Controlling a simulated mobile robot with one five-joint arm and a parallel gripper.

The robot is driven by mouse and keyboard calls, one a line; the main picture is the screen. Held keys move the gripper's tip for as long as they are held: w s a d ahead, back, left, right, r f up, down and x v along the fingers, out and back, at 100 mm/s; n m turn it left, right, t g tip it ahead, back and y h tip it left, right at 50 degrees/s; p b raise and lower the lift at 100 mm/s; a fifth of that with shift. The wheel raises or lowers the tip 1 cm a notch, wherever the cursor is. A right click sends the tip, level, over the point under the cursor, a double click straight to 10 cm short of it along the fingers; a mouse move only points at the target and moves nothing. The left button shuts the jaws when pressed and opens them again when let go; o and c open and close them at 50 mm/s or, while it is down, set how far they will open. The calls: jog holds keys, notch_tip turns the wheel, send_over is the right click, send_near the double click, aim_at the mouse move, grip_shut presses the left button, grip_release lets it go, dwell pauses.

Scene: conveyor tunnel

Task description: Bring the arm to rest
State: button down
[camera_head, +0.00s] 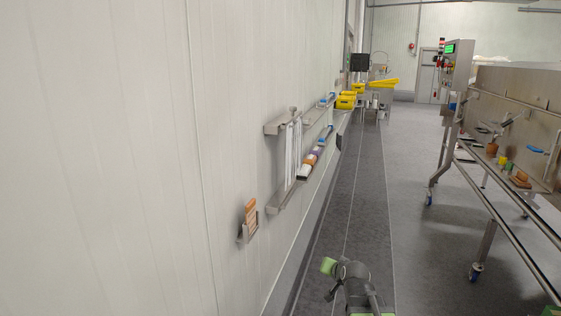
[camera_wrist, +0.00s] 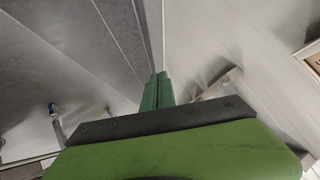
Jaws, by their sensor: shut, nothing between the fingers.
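My arm shows at the bottom of the head view, low over the grey floor and to the right of the white wall. My gripper (camera_wrist: 158,90) fills the lower middle of the wrist view, its green fingers together with nothing between them. In the head view the green end part of my arm (camera_head: 328,266) points left toward the wall and touches nothing that I can see. The fingertips are too small to make out there.
Wall racks (camera_head: 278,125) and a small holder (camera_head: 247,233) with orange items stand out from the left wall. A steel conveyor frame (camera_head: 505,205) on casters stands at right. Yellow bins (camera_head: 346,101) are farther back. The floor aisle (camera_head: 375,190) between is clear.

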jog(key=s+f+n+g, duration=0.1)
jog(key=s+f+g, duration=0.2)
jog(key=s, duration=0.3)
jog(key=s+f+n+g+h, duration=0.1)
jog(key=s+f+n+g, duration=0.15)
jog(key=s, duration=0.45)
jog(key=s+f+n+g, duration=0.1)
jog(key=s+f+g, duration=0.3)
jog(key=s, duration=0.2)
notch_tip(320, 180, up, 24)
jog(key=s+p, duration=0.1)
jog(key=p, duration=2.2)
jog(key=shift+a+f+g, duration=0.2)
jog(key=shift+g, duration=0.15)
jog(key=shift+s+f, duration=0.1)
